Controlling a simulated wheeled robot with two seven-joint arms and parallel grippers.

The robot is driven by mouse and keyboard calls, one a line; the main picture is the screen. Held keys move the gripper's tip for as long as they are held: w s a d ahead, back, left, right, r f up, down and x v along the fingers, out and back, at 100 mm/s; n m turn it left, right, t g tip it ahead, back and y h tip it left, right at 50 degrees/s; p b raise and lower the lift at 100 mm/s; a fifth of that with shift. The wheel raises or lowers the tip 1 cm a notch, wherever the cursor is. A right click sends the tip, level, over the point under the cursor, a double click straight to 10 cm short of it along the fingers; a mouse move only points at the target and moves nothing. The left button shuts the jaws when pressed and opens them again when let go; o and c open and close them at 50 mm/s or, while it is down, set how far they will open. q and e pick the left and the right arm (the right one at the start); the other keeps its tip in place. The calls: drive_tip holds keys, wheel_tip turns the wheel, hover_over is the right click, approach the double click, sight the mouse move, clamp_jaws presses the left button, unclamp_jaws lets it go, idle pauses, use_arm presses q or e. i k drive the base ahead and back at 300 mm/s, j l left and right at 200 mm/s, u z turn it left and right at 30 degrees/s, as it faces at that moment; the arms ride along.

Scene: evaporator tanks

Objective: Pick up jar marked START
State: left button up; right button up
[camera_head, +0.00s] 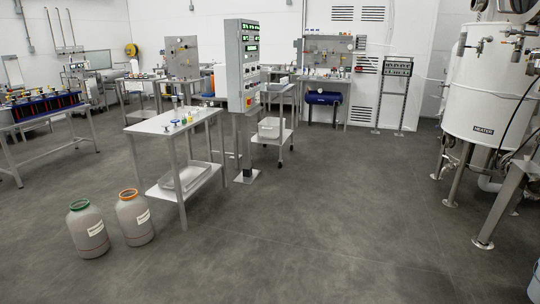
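Two grey jars stand upright on the floor at the lower left, close beside each other. One jar has a green rim (88,232) and a white label with a thin red line below it. The other jar has an orange rim (134,218) and a similar white label. The writing on both labels is too small to read, so I cannot tell which is marked START. Neither of my grippers is in view.
A steel table (160,126) with small coloured items on top stands just behind the jars. A control cabinet (242,65) rises beside it. A large white heater tank (484,85) on legs stands at the right. The central floor is clear.

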sight(209, 102)
drive_tip(key=i+z, duration=0.15)
drive_tip(key=i, duration=3.3)
drive_tip(key=i+l, duration=0.1)
drive_tip(key=i, duration=1.05)
drive_tip(key=i+l+u, duration=0.1)
drive_tip(key=i+u, duration=0.35)
drive_tip(key=i+l+u, duration=0.2)
drive_tip(key=i+u, duration=0.2)
drive_tip(key=i+l+u, duration=0.7)
drive_tip(key=u, duration=0.15)
drive_tip(key=i+l+u, duration=0.2)
drive_tip(key=l+u, duration=0.25)
drive_tip(key=l, duration=0.2)
drive_tip(key=i+l+u, duration=0.1)
drive_tip(key=l+u, duration=0.3)
drive_tip(key=l, duration=0.2)
